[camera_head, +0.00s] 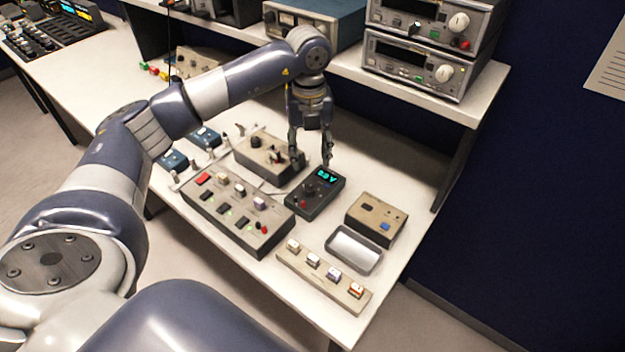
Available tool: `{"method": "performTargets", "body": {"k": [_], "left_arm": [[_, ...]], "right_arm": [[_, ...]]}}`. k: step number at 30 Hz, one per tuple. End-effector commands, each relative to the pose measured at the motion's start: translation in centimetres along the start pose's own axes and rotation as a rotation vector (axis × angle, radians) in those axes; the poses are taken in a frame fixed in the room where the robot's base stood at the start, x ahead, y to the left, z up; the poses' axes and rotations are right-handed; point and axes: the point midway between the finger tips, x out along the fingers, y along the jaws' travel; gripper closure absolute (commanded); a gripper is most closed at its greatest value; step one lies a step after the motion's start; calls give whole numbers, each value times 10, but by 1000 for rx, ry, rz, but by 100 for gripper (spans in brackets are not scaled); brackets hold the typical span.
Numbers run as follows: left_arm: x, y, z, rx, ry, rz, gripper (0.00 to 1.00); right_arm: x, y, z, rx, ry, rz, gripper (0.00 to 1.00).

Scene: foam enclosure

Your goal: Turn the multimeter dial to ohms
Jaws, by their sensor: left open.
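The multimeter (316,194) is a dark handheld box with a lit cyan display (326,176), lying on the white bench. Its display seems to show a voltage-like reading, too small to read surely. A dial (310,190) sits below the display; its pointer direction is too small to tell. My left gripper (312,163) hangs pointing down just above and behind the multimeter's far end. Its two fingers are spread apart with nothing between them. The fingers look clear of the dial, though the exact gap is hard to judge. My right gripper is out of view.
A small beige box (377,214) and a metal tray (354,250) are on the right. A button strip (322,277) lies in front. Instruments (418,66) fill the shelf above.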

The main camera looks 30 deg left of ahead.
Motion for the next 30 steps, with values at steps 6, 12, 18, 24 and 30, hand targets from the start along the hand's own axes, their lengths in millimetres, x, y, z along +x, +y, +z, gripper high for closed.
{"method": "performTargets", "body": {"k": [6, 12, 18, 24, 30], "left_arm": [[19, 5, 1, -8, 0, 17, 56], [57, 4, 0, -6, 1, 15, 56], [90, 4, 1, -5, 1, 13, 56], [105, 4, 1, -5, -2, 10, 56], [107, 4, 1, -4, -2, 10, 56]], "right_arm": [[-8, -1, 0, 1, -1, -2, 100], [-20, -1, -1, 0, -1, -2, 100], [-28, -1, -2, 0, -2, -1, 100], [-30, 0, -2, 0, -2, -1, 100], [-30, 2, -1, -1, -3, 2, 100]]}}
